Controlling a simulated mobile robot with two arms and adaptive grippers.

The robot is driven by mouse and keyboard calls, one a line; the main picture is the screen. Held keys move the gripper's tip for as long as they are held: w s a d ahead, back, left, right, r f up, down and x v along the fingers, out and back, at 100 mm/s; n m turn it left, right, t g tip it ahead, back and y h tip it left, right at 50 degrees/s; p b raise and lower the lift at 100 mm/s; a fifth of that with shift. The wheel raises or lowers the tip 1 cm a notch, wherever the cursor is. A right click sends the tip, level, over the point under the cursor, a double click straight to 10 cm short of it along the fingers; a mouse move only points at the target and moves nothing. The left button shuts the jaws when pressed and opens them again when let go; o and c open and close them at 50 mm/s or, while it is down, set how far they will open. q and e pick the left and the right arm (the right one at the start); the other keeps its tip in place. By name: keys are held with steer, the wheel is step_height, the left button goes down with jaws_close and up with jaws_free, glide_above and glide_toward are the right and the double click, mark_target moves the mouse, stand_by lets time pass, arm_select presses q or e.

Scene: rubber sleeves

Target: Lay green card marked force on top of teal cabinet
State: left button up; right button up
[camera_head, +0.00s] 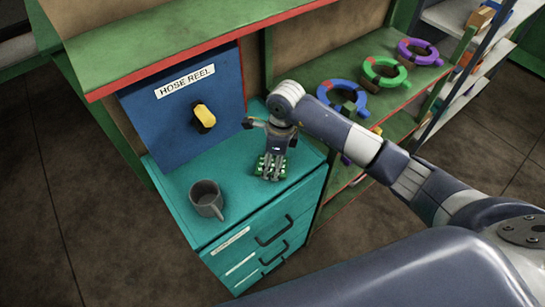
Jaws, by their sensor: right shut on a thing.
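The teal cabinet (236,157) stands at the centre with a clear patch of top around my right gripper. My right gripper (271,168) points down over the right part of that top. It is shut on a small green thing (260,172), likely the green card, which shows only in bits around the fingertips. Its marking is hidden, and I cannot tell whether it touches the cabinet top. My left gripper is not in view.
A grey mug (207,198) stands on the cabinet's front left. Behind is a blue panel (170,125) labelled HOSE REEL with a yellow piece (204,116). A green shelf (398,124) at right holds blue, green and purple rings. A red-edged green board (180,40) overhangs behind.

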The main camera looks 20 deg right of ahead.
steer(key=shift+f, duration=0.1)
steer(key=shift+f, duration=0.15)
steer(key=o, duration=1.1)
steer(key=shift+c, duration=0.2)
steer(key=shift+r, duration=0.3)
step_height(320, 180, up, 12)
steer(key=d+b, duration=0.1)
steer(key=b, duration=0.3)
steer(key=shift+s+d+f, duration=0.15)
steer(key=shift+s, duration=0.2)
